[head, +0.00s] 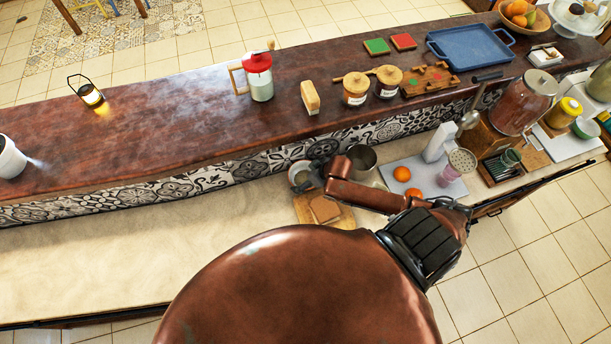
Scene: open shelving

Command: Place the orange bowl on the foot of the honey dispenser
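A bowl holding oranges, orange-brown in colour (541,22), stands at the far right end of the raised wooden counter. I cannot be sure it is the orange bowl named. No honey dispenser is plain to me; a large glass jar with reddish-brown contents (522,103) stands at the right, and a white upright device (438,143) stands on the lower counter. My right gripper (309,176) is small and dark, beside a small round pale-rimmed vessel (299,174). Whether it touches or grips that vessel is unclear. My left gripper is out of view.
A metal pot (362,158) is just right of my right gripper. A board with bread (325,210) lies in front. Two oranges (402,173) lie on a pale board. A red-lidded jar (259,80) and lidded pots stand on the raised counter. The lower counter's left is clear.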

